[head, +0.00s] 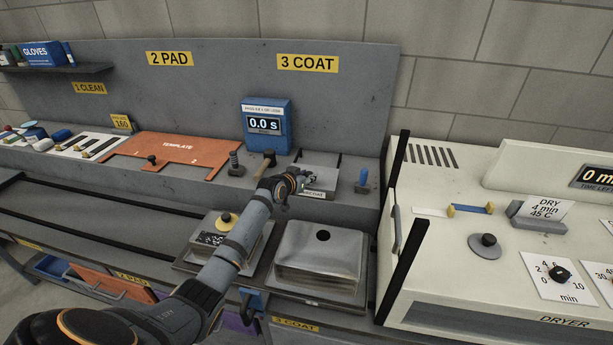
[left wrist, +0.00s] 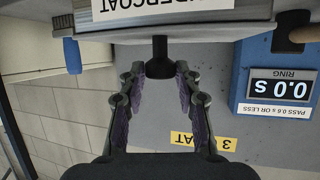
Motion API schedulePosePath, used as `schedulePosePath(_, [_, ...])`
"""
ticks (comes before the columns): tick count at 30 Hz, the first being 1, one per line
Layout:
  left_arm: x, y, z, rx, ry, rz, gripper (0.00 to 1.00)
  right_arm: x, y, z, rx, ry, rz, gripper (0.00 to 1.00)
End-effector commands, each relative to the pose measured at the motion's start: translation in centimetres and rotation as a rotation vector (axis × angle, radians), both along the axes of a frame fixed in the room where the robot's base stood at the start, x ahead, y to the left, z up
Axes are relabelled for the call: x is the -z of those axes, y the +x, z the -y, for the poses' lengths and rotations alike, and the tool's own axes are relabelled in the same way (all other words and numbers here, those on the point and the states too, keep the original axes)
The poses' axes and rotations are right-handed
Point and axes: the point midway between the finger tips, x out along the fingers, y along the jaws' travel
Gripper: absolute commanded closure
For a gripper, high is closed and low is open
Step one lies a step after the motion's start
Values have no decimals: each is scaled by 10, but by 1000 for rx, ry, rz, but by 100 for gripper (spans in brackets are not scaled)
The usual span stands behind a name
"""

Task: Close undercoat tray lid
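The undercoat tray (head: 322,182) is a light grey box on the back ledge under the 3 COAT sign, with a white label on its front. In the left wrist view, which is upside down, its front edge and UNDERCOAT label (left wrist: 165,8) fill the top. A black knob (left wrist: 160,60) projects from that edge. My left gripper (head: 303,179) is at the tray's left front. In the left wrist view its fingers (left wrist: 158,72) are apart on either side of the knob, with gaps visible. My left gripper hides part of the tray, and I cannot tell how the lid stands.
A blue timer (head: 268,126) reading 0.0 s stands behind. The dryer (head: 500,255) is at right.

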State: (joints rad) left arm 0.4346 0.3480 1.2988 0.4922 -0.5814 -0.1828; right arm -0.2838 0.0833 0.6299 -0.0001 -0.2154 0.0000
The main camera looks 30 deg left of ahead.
Motion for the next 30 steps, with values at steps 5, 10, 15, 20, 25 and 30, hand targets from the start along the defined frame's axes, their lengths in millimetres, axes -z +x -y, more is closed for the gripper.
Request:
schedulePosePath(5, [0,0,0,0,0,0,46,2,-16,-5,3,7,-25,46])
schedulePosePath(10, [0,0,0,0,1,2,46,3,-30,-7,5,8,-46,46])
schedulePosePath(15, [-3,-5,-1,0,3,2,46,2,-21,-2,2,2,-33,46])
schedulePosePath(20, [-12,-31,-1,1,7,1,46,2,-21,-2,2,2,-32,46])
schedulePosePath(25, [-28,-69,-1,3,8,1,46,2,-20,-2,2,2,-31,46])
schedulePosePath(30, [-40,-99,-2,1,8,0,46,2,-20,-2,2,3,-31,46])
